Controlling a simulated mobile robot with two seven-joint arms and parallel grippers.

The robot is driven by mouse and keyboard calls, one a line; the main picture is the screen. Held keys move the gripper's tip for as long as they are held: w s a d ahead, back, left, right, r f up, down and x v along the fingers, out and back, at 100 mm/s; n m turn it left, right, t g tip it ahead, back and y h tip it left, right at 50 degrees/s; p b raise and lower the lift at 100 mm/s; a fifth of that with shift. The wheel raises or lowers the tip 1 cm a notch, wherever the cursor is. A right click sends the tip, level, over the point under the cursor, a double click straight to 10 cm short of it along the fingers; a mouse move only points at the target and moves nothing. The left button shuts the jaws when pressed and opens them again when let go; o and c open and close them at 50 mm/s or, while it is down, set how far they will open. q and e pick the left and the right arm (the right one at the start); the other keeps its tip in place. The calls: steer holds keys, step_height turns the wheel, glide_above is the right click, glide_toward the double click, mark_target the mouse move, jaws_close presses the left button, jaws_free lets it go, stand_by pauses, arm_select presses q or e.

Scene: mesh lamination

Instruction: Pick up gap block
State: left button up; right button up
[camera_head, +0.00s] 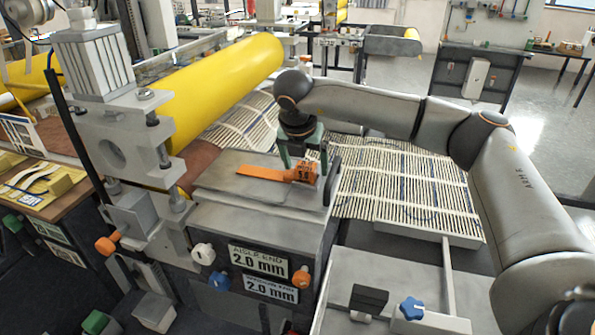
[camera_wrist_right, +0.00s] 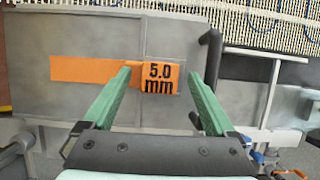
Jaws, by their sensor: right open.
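The gap block is an orange piece with a flat strip and a thicker end marked "5.0 mm". In the head view the gap block (camera_head: 268,174) lies on the flat grey top of the machine housing (camera_head: 225,182). In the right wrist view the gap block (camera_wrist_right: 95,71) has its strip pointing left and its marked end between my fingers. My right gripper (camera_head: 303,158) is above the marked end, its green fingers open on either side. In the right wrist view the gripper (camera_wrist_right: 160,75) holds nothing; the left fingertip is close to the block. My left gripper is not clearly seen.
A large yellow roller (camera_head: 215,90) stands behind and left of the block. A slatted mesh sheet (camera_head: 405,185) lies to the right. A dark upright handle (camera_wrist_right: 208,60) stands close to the right finger. Orange, white and blue knobs line the housing's front, beside "2.0 mm" signs (camera_head: 258,262).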

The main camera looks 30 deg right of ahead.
steer(key=shift+f, duration=0.1)
steer(key=shift+c, duration=0.3)
jaws_close()
stand_by(0.4)
